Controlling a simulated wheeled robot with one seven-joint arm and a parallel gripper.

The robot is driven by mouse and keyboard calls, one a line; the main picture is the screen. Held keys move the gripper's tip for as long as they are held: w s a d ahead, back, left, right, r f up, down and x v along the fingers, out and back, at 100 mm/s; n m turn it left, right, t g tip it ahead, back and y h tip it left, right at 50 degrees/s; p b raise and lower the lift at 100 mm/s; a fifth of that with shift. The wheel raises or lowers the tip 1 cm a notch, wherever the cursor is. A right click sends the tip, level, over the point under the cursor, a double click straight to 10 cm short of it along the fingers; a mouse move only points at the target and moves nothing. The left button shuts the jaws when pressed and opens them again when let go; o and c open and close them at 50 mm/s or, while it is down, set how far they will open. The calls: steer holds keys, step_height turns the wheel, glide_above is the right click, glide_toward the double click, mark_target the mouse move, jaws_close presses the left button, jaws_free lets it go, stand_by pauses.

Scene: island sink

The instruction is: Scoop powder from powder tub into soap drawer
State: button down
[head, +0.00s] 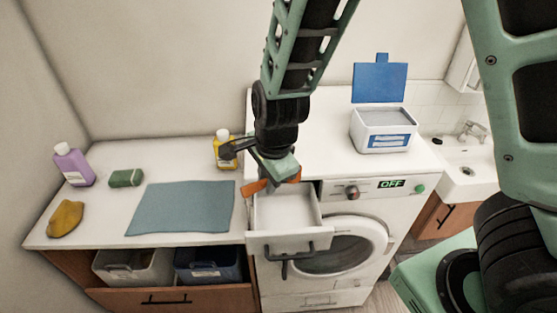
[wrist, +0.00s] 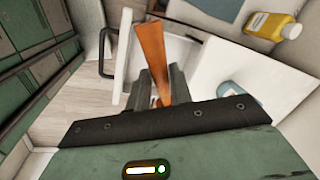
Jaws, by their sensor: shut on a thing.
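My gripper (head: 274,178) is shut on an orange scoop (head: 255,187), and hangs over the back of the open soap drawer (head: 291,239). In the wrist view the scoop (wrist: 149,45) sticks out between the fingers of my gripper (wrist: 158,84), over the white drawer (wrist: 184,50). The scoop's bowl and any powder in it cannot be made out. The drawer is pulled out of the washing machine, and its visible inside looks white and bare. The powder tub (head: 381,143), white with a blue label, stands on the machine top with its blue lid up and pale grey powder inside.
The washing machine (head: 388,217) shows OFF. On the left counter are a yellow bottle (head: 223,152), a blue-grey mat (head: 182,207), a green sponge (head: 126,178), a purple bottle (head: 73,165) and a yellow object (head: 66,219). A sink (head: 467,172) is at right.

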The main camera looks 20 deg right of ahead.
steer(key=shift+s+a+f, duration=0.25)
steer(key=shift+s+a, duration=0.4)
steer(key=shift+a, duration=0.05)
steer(key=shift+w+d+f+g+y, duration=0.15)
steer(key=shift+d+y, duration=0.15)
steer(key=shift+y, duration=0.25)
steer(key=shift+d+f+g+y, duration=0.15)
steer(key=shift+d+y, duration=0.1)
steer(key=shift+y, duration=0.3)
